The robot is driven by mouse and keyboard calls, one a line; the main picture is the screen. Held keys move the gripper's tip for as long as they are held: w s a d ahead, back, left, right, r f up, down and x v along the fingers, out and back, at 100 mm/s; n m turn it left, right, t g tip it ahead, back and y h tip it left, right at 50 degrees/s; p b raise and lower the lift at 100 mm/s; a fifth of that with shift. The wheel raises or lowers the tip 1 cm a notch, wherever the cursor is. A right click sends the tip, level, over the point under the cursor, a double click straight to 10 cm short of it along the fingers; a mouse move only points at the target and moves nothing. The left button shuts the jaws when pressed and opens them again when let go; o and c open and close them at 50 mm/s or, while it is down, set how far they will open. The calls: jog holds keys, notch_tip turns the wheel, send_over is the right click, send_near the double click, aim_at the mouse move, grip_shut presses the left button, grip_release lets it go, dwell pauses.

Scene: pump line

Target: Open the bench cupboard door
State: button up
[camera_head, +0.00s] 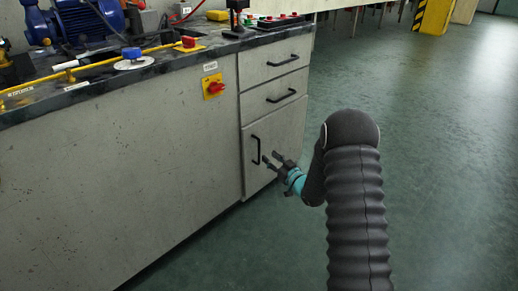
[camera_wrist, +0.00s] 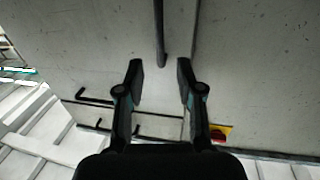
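The bench cupboard door (camera_head: 282,128) is a grey panel below two drawers and looks shut. Its black upright bar handle (camera_head: 256,149) is near the door's left side. The handle also shows in the wrist view (camera_wrist: 159,30), at the top middle. My gripper (camera_head: 270,158) is just right of the handle in the head view. In the wrist view my gripper (camera_wrist: 160,72) is open and empty, its two fingers spread. The handle's near end lines up with the gap between the fingertips; I cannot tell how far ahead it is. Nothing visibly touches the handle.
Two drawers with black handles (camera_head: 283,60) are above the door. A yellow and red switch (camera_head: 214,87) is on the panel to the left. The worktop (camera_head: 150,70) carries a blue pump motor (camera_head: 85,22) and yellow piping. Green floor (camera_head: 440,150) to the right is clear.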

aim_at(259, 148)
jog(key=x, duration=0.8)
jog(key=shift+w+a, duration=0.15)
jog(key=shift+w, duration=0.05)
grip_shut()
